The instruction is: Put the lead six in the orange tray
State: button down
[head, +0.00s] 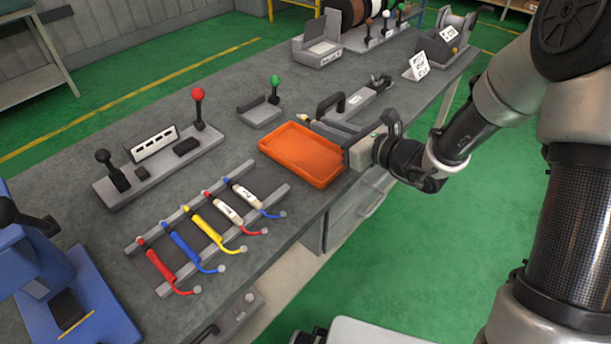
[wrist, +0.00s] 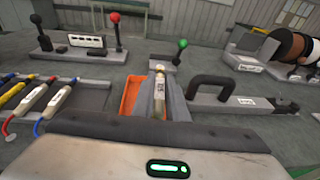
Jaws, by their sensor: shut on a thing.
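The orange tray (head: 300,158) lies on the grey workbench and looks empty in the head view. My gripper (head: 318,126) is by the tray's far right side. In the wrist view my gripper (wrist: 160,95) is shut on a cream lead with a printed label (wrist: 159,90), which I take as lead six. The lead points away from me between the fingers. Only its cream tip (head: 304,119) shows in the head view. The tray (wrist: 130,97) shows just left of the fingers in the wrist view, partly hidden by them. I cannot tell the height above it.
A rack (head: 152,247) left of the tray holds several leads: red, blue, yellow and white-sleeved ones. A black-handled grey tool (head: 345,106) stands close beyond my gripper. A green-knobbed fixture (head: 260,110) and a red-knobbed panel (head: 160,165) stand farther back.

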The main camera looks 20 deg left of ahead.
jog(key=s+a+f+g+b, duration=0.1)
jog(key=s+a+b, duration=0.1)
jog(key=a, duration=0.3)
send_over(295, 161)
jog(key=d, duration=0.2)
jog(key=shift+n+y, duration=0.3)
jog(key=shift+n, duration=0.1)
jog(key=f, duration=0.4)
jog(key=shift+s+d+f+b, duration=0.1)
jog(key=shift+s+f+b, duration=0.1)
jog(key=shift+s+b, duration=0.2)
jog(key=shift+f+b, duration=0.5)
jog(key=shift+f, duration=1.8)
jog(key=shift+d+f+b, duration=0.2)
jog(key=shift+f+b, duration=0.45)
jog(key=c, duration=2)
grip_release()
jog(key=shift+s+f, duration=0.15)
jog(key=shift+c, duration=0.2)
jog(key=shift+r+p, duration=0.3)
jog(key=shift+p, duration=0.1)
jog(key=v, duration=0.4)
jog(key=p+v, duration=0.1)
jog(key=v, duration=0.3)
jog(key=r+p+v, duration=0.1)
jog(key=v, duration=0.3)
